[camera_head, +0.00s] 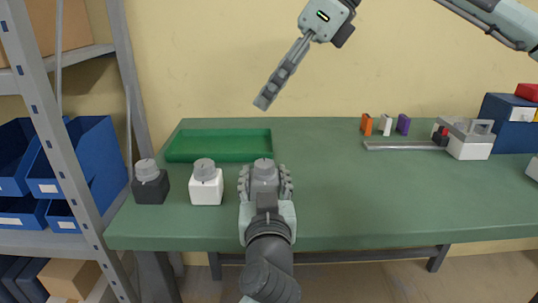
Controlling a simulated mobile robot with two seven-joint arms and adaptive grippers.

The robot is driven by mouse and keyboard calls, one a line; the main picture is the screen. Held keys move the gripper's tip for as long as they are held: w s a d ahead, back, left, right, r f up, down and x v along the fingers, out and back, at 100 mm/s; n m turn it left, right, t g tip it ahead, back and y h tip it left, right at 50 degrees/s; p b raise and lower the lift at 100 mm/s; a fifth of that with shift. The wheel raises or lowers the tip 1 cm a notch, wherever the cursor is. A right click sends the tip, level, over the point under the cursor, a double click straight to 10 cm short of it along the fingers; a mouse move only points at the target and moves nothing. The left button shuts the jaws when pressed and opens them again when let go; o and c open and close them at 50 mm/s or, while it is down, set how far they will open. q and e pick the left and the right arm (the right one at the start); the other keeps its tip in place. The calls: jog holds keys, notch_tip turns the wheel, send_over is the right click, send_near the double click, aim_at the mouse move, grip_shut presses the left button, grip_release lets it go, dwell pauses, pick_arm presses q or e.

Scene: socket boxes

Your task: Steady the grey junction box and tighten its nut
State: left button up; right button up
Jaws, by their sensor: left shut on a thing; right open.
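The grey junction box (264,187) stands on the green table, mostly hidden by my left gripper. Its round grey nut (264,168) shows on top. My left gripper (265,183) is shut on this box, with one finger on each side. My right gripper (268,98) is open and empty, high above the back of the table. It is seen nearly edge-on and points down to the left, well apart from the nut.
A white box (206,189) and a dark box (150,188), each with a grey knob, stand to the left. Behind is a green tray (218,134). Small coloured blocks (385,125), a metal rail (403,146) and a white-grey device (469,145) are at the right. The table's middle right is clear.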

aim_at(266, 163)
jog(key=d+f+h, duration=0.2)
jog(key=d+f, duration=0.1)
jog(key=d, duration=0.1)
jog(key=x, duration=1.1)
jog(key=shift+w, duration=0.25)
jog(key=shift+c, duration=0.3)
jog(key=c, duration=1.1)
